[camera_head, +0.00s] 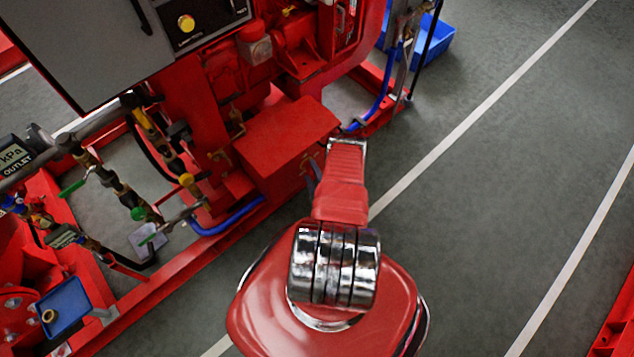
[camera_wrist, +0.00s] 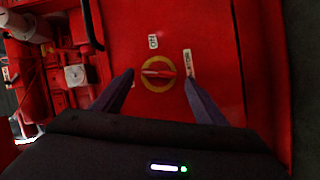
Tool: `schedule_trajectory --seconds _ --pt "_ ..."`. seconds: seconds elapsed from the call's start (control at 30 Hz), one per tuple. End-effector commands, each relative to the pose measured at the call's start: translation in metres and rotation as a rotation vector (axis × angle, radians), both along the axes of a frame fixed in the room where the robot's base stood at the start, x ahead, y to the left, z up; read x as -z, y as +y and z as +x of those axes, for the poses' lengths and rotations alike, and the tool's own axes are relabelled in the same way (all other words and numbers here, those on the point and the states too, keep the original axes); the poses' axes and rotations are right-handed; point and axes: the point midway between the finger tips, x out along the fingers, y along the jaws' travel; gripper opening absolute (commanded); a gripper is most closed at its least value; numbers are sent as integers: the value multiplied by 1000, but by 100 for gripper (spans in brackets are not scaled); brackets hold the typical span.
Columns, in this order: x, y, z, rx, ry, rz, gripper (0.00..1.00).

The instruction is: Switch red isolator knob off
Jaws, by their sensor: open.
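The red isolator knob (camera_wrist: 158,72) sits on a round yellow plate on a red panel (camera_wrist: 212,45) in the wrist view. Its red handle lies close to horizontal in the picture. Small white labels stand above it and to its right. My gripper (camera_wrist: 158,80) is open, with one dark finger at the left and one at the right of the knob, apart from it in the picture. I cannot tell the distance left to the panel. In the head view the knob is hidden, and my red arm (camera_head: 345,180) reaches toward the red machine (camera_head: 285,135).
A grey control cabinet (camera_head: 90,45) with a yellow button (camera_head: 186,23) stands at the upper left. Pipes and valves with green handles (camera_head: 72,188) are at the left. A blue bin (camera_head: 436,38) stands at the back. The grey floor (camera_head: 480,190) at the right is clear.

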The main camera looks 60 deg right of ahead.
Motion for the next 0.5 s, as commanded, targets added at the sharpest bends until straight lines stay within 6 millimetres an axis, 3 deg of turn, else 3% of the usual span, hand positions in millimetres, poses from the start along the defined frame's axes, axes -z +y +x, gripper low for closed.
schedule_trajectory --seconds 0.5 --pt "-7 39 -59 5 1 3 66"
